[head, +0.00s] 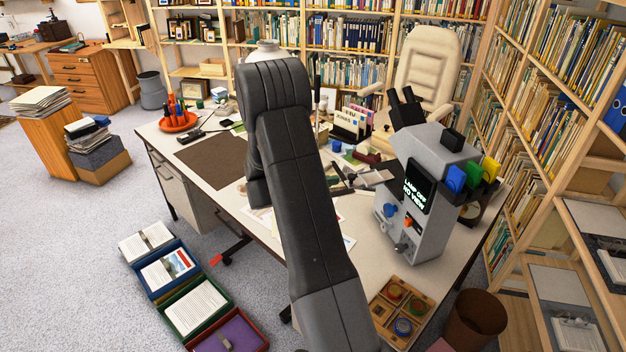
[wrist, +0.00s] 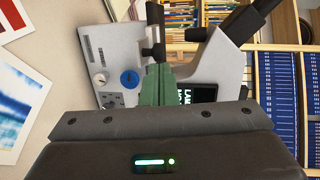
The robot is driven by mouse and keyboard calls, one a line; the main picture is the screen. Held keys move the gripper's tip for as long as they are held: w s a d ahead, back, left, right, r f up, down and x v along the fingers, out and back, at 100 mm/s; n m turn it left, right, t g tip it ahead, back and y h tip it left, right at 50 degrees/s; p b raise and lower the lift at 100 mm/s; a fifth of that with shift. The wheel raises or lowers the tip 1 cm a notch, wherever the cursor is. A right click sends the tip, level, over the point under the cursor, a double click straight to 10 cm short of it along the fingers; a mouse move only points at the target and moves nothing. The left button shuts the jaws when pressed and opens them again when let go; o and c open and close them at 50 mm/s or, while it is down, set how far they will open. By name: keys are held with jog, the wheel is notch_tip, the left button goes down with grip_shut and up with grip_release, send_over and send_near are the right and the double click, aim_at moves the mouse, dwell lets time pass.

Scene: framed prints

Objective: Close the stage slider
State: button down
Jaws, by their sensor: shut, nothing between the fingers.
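The grey microscope (head: 425,190) stands on the right of the desk, with black eyepieces and a screen (head: 418,186) reading "LAMP OFF NO VIEW". Blue (head: 455,178), green (head: 474,172) and yellow (head: 490,168) tabs stick out at its right. A blue knob (head: 390,210) and an orange control (head: 408,222) are low on its body. I cannot tell which part is the stage slider. In the wrist view my gripper (wrist: 156,80) is shut and empty, before the microscope body (wrist: 118,55). A dark part (wrist: 153,35) shows at its fingertips; I cannot tell whether they touch.
The white desk (head: 220,196) carries papers and small items around the microscope. A wooden tray (head: 402,311) of round pieces lies at its near right, beside a brown bin (head: 475,318). Bookshelves (head: 545,110) stand close on the right. My arm hides part of the desk.

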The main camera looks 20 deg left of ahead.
aim_at(349, 178)
jog(key=p+x, duration=0.1)
jog(key=x, duration=0.2)
jog(key=shift+w+d+f, duration=0.1)
jog(key=shift+w+d, duration=0.05)
jog(key=shift+w, duration=0.05)
jog(key=shift+w+d, duration=0.1)
jog(key=shift+d, duration=0.1)
jog(key=b+x, duration=0.2)
jog(key=x, duration=0.1)
jog(key=d+r+b+x, duration=0.1)
jog(key=b+x, duration=0.1)
jog(key=x, duration=0.2)
jog(key=s+b+x, duration=0.1)
jog(key=b+x, duration=0.1)
jog(key=x, duration=0.1)
jog(key=shift+w+d+r, duration=0.2)
jog(key=shift+d, duration=0.25)
jog(key=shift+w+r, duration=0.1)
jog(key=shift+r, duration=0.15)
jog(key=shift+d, duration=0.1)
